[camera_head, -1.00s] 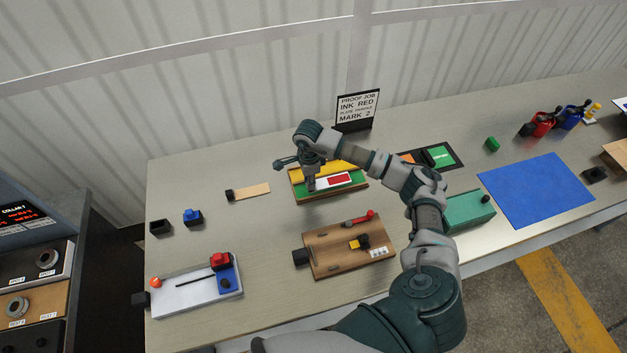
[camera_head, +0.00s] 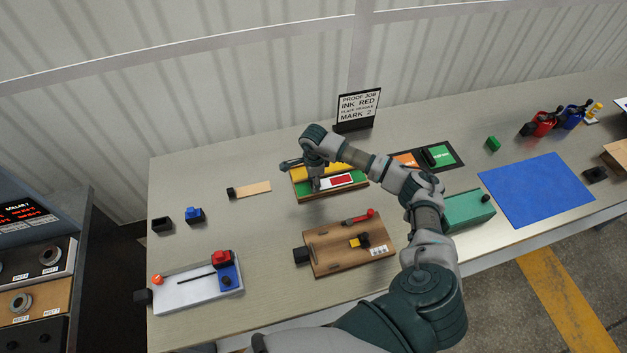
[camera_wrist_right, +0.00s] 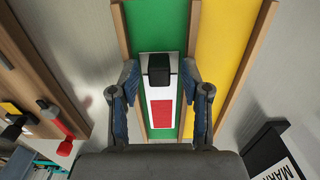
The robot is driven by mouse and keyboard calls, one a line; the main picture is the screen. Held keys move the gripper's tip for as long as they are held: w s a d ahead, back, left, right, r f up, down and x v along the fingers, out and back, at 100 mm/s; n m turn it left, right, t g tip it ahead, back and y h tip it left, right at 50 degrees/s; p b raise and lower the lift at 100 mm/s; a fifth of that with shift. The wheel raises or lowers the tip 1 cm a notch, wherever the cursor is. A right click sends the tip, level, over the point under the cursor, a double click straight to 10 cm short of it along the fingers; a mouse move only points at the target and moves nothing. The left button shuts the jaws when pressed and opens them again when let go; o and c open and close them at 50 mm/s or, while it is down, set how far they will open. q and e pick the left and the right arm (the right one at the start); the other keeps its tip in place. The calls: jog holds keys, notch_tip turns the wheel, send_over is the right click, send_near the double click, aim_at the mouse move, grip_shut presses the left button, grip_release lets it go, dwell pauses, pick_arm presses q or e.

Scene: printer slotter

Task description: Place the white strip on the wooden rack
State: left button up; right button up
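The white strip (camera_wrist_right: 160,97) has a red patch and a black block-like knob. It lies flat in the green lane of the wooden rack (camera_wrist_right: 266,18), beside the yellow lane. In the head view the strip (camera_head: 338,181) and rack (camera_head: 336,196) are at mid-table, partly behind my right arm. My right gripper (camera_wrist_right: 159,74) is open over the strip, a finger on each side of the knob, with gaps visible between fingers and knob. In the head view the right gripper (camera_head: 316,186) is at the strip's left end. My left gripper is not in view.
A wooden board (camera_head: 325,250) with a red-handled tool lies in front of the rack. A black sign (camera_head: 356,108) stands behind it. A green box (camera_head: 467,211) and blue mat (camera_head: 537,189) lie right. A white tray (camera_head: 185,292) is front left.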

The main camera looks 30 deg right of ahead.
jog(key=shift+r, duration=0.2)
notch_tip(320, 180, up, 12)
jog(key=b, duration=0.1)
dwell(0.3)
jog(key=shift+a+f, duration=0.1)
